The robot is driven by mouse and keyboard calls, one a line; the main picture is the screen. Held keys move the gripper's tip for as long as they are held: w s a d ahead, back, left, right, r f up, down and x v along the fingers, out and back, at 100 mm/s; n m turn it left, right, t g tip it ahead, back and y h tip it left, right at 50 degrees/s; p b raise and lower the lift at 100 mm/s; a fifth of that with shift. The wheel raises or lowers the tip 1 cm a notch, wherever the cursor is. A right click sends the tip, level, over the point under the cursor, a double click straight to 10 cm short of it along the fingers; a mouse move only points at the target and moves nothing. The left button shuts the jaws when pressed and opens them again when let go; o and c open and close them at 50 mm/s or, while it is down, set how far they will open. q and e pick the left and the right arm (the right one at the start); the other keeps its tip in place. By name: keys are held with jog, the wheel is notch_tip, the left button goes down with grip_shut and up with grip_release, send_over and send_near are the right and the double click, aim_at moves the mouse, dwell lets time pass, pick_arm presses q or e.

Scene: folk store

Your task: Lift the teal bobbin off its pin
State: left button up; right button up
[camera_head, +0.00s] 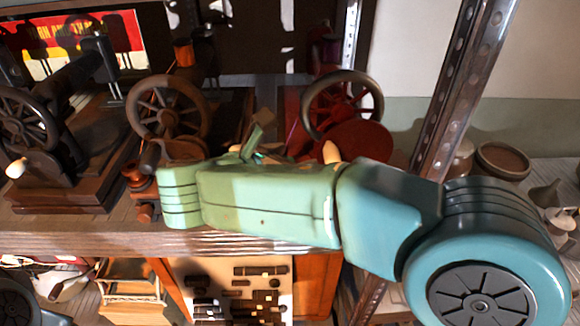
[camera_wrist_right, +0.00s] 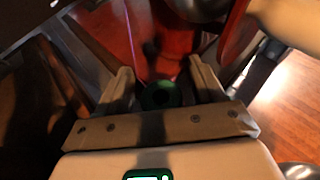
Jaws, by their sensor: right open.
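A small dark green-teal round piece with a dark centre, which looks like the teal bobbin (camera_wrist_right: 163,95), sits low between the two fingers of my right gripper (camera_wrist_right: 159,75) in the right wrist view. The fingers stand apart, one on each side of it, and I see no clear contact. In the head view my right arm reaches across from the right, and the right gripper (camera_head: 254,146) is among the machines on the shelf. A tiny teal patch shows beside it, mostly hidden behind my arm. The pin cannot be made out. My left gripper is not in view.
A red machine with a handwheel (camera_head: 343,103) stands just behind my right arm. A brown handwheel machine (camera_head: 168,107) and a dark machine (camera_head: 60,110) stand to the left. A metal post (camera_head: 462,90) rises at the right. The wooden shelf edge (camera_head: 130,243) runs below.

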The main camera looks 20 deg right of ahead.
jog(key=shift+s+a+r, duration=0.1)
jog(key=shift+a, duration=0.05)
jog(key=shift+s+a+r, duration=0.1)
jog(key=shift+s+a, duration=0.1)
jog(key=shift+s, duration=0.05)
jog(key=c, duration=0.3)
jog(key=shift+a, duration=0.1)
jog(key=c, duration=0.6)
jog(key=shift+c, duration=1.1)
jog(key=shift+w+d, duration=0.15)
jog(key=shift+d, duration=0.05)
jog(key=shift+a, duration=0.1)
